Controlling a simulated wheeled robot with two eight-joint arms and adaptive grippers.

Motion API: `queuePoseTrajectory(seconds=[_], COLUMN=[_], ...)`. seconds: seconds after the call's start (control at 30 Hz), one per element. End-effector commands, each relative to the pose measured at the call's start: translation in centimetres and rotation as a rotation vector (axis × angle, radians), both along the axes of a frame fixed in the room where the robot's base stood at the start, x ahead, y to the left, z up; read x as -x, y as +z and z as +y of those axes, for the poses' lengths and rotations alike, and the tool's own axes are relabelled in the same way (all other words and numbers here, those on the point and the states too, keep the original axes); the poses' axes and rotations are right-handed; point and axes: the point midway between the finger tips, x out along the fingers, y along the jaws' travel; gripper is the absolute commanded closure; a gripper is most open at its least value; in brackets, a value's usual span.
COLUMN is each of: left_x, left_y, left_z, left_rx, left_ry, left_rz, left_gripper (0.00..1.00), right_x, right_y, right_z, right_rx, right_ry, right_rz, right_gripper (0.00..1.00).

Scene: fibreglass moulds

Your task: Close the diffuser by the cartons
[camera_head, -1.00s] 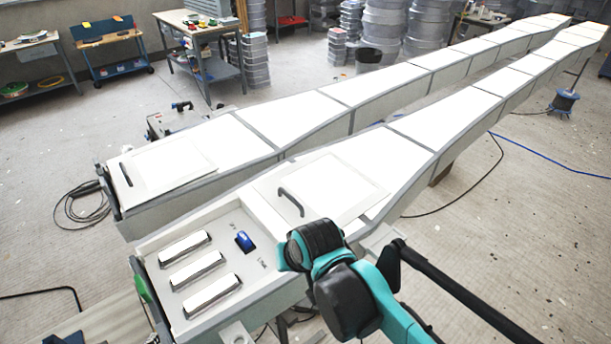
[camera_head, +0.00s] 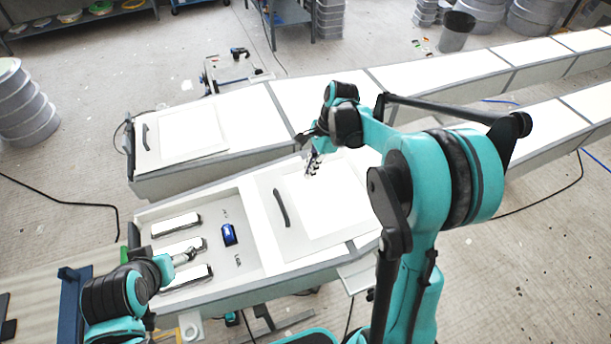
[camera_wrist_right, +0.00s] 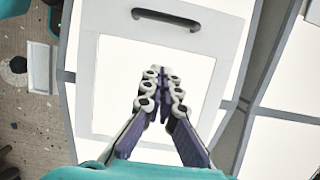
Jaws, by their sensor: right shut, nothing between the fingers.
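The near long box has a diffuser panel (camera_head: 330,206), white with a pale frame and a dark bar handle (camera_head: 281,208). It is slid to the right, leaving the end compartment (camera_head: 253,262) open. My right gripper (camera_head: 313,165) is above the panel's far part, shut and empty. In the right wrist view, the shut fingers (camera_wrist_right: 161,78) point over the white panel (camera_wrist_right: 115,65), with the handle (camera_wrist_right: 167,18) beyond the fingertips. Contact with the panel cannot be told. My left gripper (camera_head: 187,256) is over the open compartment; its fingers are too small to read.
The open compartment holds three white bars (camera_head: 176,225) and a blue switch (camera_head: 229,234). A second long box, whose panel (camera_head: 180,140) covers its end, lies behind. Stacked grey tubs (camera_head: 24,105) stand at left. A dark bin (camera_head: 456,32) stands at the back.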

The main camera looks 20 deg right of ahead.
Motion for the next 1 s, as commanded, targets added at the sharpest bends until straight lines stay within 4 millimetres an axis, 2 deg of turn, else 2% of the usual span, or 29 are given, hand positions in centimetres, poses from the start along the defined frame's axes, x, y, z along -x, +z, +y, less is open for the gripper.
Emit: queuePoseTrajectory(seconds=[0.43, 0.6, 0.7, 1.0], left_x=[0.0, 0.0, 0.0, 0.0], left_y=[-1.6, -1.7, -1.7, -1.7], left_z=[0.0, 0.0, 0.0, 0.0], left_rx=[0.000, 0.000, 0.000, 0.000], left_ry=[0.000, 0.000, 0.000, 0.000], left_rz=[0.000, 0.000, 0.000, 0.000], left_gripper=[0.20, 0.20, 0.20, 0.20], right_x=[0.1, 0.2, 0.2, 0.2], right_y=[-8.8, -9.2, -9.3, -9.4], right_z=[2.7, 5.2, 6.1, 6.6], right_rx=[0.001, 0.001, 0.002, 0.002], right_ry=[0.002, 0.006, 0.004, 0.003], right_rz=[-0.003, -0.003, -0.003, -0.004], right_gripper=[1.00, 1.00, 1.00, 1.00])
